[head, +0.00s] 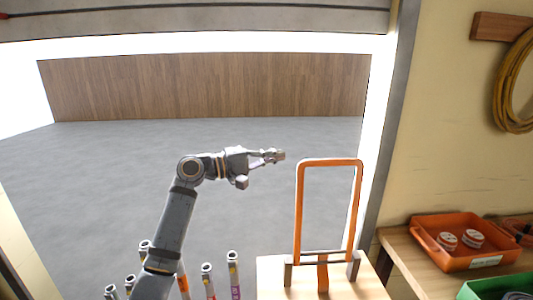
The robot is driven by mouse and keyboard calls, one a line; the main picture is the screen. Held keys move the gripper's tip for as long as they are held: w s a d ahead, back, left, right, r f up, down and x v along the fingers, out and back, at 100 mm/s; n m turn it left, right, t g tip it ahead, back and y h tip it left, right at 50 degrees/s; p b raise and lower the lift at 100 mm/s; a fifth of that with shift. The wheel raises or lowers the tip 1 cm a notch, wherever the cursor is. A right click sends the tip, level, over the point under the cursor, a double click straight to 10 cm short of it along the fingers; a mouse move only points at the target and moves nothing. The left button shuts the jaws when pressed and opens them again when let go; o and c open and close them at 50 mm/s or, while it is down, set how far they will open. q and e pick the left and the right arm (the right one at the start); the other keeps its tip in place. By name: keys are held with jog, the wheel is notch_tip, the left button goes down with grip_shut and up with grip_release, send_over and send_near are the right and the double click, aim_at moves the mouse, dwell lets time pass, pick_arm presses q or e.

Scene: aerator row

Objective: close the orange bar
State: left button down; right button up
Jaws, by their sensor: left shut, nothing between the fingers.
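The orange bar (329,162) is a U-shaped loop that stands upright on hinge brackets. The brackets sit on a light wooden block (270,278) at the lower middle right of the head view. My left gripper (279,155) is shut and empty, just left of the loop's top left corner, and a small gap shows between them in the picture. How far apart they are in depth I cannot tell. My right gripper is not in view.
Several upright tubes (233,275) stand at the bottom left of the block. On the right, a shelf (394,244) holds an orange tray (457,261) with two white round items and a green bin (492,288). A yellow hose (503,100) hangs on the wall. Grey floor lies open behind.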

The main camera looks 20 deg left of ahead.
pick_arm(q)
jog(key=d+p, duration=0.2)
jog(key=d, duration=0.1)
jog(key=s+d+p, duration=0.1)
jog(key=d, duration=0.1)
jog(key=shift+f, duration=0.15)
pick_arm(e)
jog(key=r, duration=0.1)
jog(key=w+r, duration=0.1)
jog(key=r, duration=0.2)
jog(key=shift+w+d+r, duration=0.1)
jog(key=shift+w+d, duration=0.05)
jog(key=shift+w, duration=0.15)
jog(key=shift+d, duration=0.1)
